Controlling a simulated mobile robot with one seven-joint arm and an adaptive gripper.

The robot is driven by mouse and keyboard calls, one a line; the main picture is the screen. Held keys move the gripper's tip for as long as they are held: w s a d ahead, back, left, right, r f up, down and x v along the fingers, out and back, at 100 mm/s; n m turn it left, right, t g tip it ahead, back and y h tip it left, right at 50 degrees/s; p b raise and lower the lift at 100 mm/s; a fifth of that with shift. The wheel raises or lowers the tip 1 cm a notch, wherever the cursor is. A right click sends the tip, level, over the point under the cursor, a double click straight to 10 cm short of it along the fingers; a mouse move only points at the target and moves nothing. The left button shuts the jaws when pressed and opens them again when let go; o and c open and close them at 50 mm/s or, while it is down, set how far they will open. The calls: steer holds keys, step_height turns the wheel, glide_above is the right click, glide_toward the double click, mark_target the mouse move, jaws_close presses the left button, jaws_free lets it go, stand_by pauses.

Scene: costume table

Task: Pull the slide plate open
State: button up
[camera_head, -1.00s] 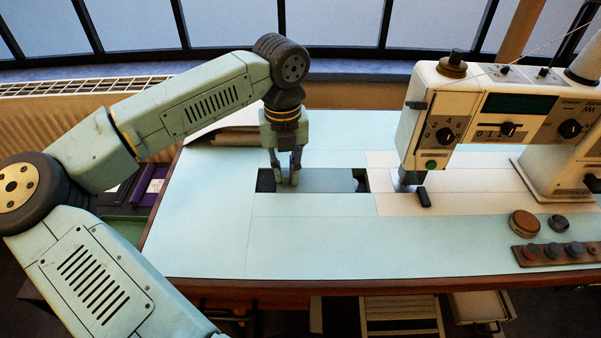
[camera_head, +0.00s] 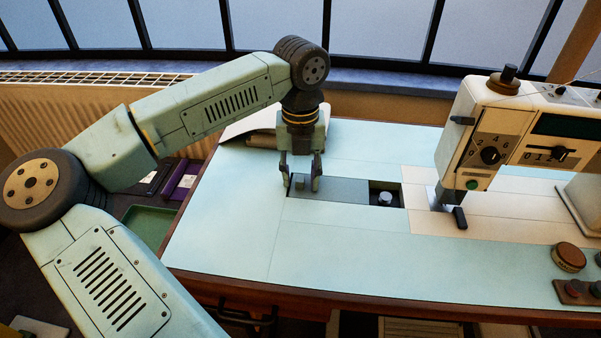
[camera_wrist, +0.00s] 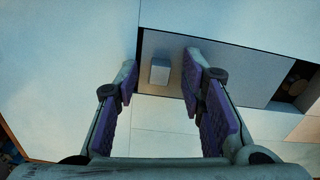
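The slide plate (camera_head: 335,189) is a grey-blue plate lying in a slot in the pale blue table top. It sits against the slot's left end. Right of it is a dark opening (camera_head: 376,204) with a round metal part (camera_head: 385,198) inside. A small block-like knob (camera_head: 299,182) stands on the plate's left part; it also shows in the wrist view (camera_wrist: 160,72). My gripper (camera_head: 301,188) is open and low over the plate. Its purple-padded fingers stand on either side of the knob, with gaps on both sides in the wrist view.
A white sewing machine (camera_head: 490,140) stands right of the slot, its needle area near the opening. A round brown-topped knob (camera_head: 568,256) is at the front right. The table top (camera_head: 230,225) is clear left and in front of the slot. A green tray (camera_head: 150,228) is at left.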

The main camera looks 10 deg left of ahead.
step_height(320, 180, up, 12)
stand_by(0.6)
